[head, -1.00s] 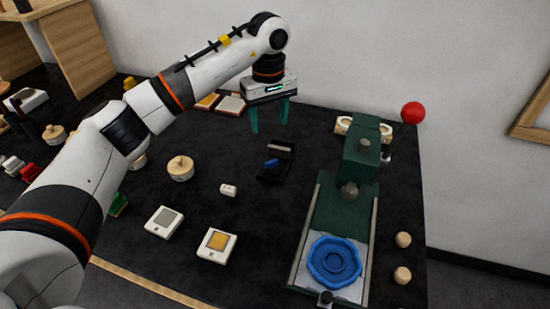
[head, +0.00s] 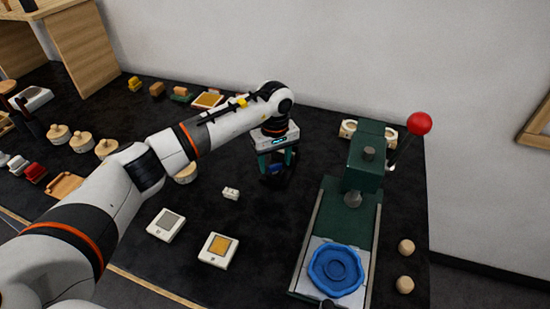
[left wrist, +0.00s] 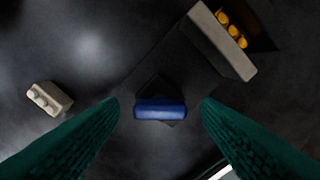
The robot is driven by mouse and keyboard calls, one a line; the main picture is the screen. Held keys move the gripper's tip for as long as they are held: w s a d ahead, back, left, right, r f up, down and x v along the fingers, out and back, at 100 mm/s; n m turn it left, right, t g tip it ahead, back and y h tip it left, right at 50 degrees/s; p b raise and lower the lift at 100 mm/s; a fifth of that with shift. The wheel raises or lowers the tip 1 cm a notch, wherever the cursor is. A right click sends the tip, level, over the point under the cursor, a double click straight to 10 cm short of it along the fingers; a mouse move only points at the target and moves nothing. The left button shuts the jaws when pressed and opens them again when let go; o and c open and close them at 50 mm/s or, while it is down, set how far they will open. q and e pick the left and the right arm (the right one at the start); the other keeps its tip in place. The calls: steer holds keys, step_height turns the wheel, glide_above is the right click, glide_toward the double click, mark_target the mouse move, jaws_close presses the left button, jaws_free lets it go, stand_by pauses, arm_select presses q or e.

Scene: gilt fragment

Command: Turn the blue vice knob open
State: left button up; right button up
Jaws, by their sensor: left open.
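The blue vice knob (left wrist: 160,110) is a short blue bar on a dark base. In the left wrist view it lies between the two green fingertips of my left gripper (left wrist: 160,101), with dark space on either side. In the head view a little of the blue knob (head: 276,169) shows between the fingers of my left gripper (head: 277,161). The gripper is open and points down over the vice. The vice's pale jaw block (left wrist: 222,42) is at the upper right of the wrist view. Most of the vice is hidden in the head view. My right gripper is out of view.
A small white block (head: 231,193) lies left of the vice. A green press (head: 345,205) with a blue round dish (head: 336,270) and red ball lever (head: 419,123) stands to the right. Two white square devices (head: 218,250) (head: 165,225) lie in front. Yellow pieces (left wrist: 233,28) sit behind the jaw.

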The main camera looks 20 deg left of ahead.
arm_select(q)
steer(key=shift+f, duration=0.25)
steer(key=c, duration=1)
